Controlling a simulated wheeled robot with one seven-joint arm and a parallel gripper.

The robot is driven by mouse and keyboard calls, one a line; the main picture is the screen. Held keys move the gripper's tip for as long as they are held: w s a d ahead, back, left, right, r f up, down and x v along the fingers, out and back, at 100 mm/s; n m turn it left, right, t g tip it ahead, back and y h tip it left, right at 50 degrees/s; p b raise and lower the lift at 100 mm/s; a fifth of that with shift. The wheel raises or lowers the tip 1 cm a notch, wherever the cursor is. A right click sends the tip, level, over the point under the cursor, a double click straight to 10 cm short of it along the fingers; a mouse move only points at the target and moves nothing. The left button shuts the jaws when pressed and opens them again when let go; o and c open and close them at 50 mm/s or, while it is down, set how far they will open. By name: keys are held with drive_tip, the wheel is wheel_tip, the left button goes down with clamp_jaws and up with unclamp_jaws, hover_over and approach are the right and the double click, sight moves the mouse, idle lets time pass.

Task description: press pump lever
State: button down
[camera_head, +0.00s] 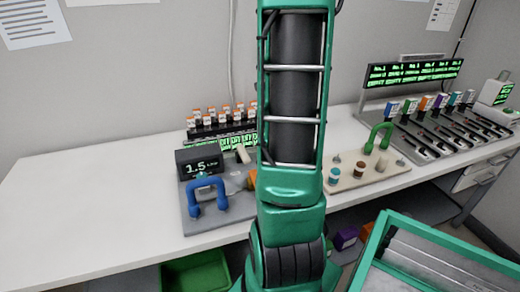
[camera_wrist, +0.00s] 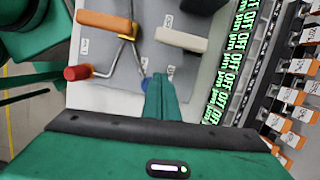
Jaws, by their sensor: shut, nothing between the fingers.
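The pump station is a grey panel (camera_head: 232,212) on the white bench, with a dark display (camera_head: 199,162) reading 1.5 and a blue handle (camera_head: 205,188). In the wrist view, an orange bar (camera_wrist: 104,21) and a cream bar (camera_wrist: 181,39) stick out over the grey panel (camera_wrist: 150,55); I cannot tell which is the pump lever. A red knob (camera_wrist: 77,72) sits on a metal rod near the orange bar. My gripper (camera_wrist: 159,77) is shut and empty, over the panel's edge below the cream bar, with no contact visible. My arm hides it in the head view.
A rack of orange-capped vials (camera_head: 222,115) with green OFF displays (camera_wrist: 228,62) stands close beside the panel. A beige board (camera_head: 366,172) with a green handle is to the right. The bench's left part (camera_head: 90,205) is clear. A green-framed tray (camera_head: 435,255) is at front right.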

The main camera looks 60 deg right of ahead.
drive_tip(key=v, duration=0.6)
drive_tip(key=shift+s+r, duration=0.1)
idle(0.4)
drive_tip(key=a+n, duration=0.7)
drive_tip(key=a, duration=0.5)
drive_tip(key=s+a+f+n+g+h, duration=0.1)
drive_tip(key=s+a+f+n+h, duration=0.1)
drive_tip(key=s+a+n, duration=0.6)
drive_tip(key=shift+s+a+n+g, duration=0.25)
drive_tip(key=shift+a+n, duration=0.45)
drive_tip(key=shift+n, duration=0.5)
drive_tip(key=shift+f, duration=0.1)
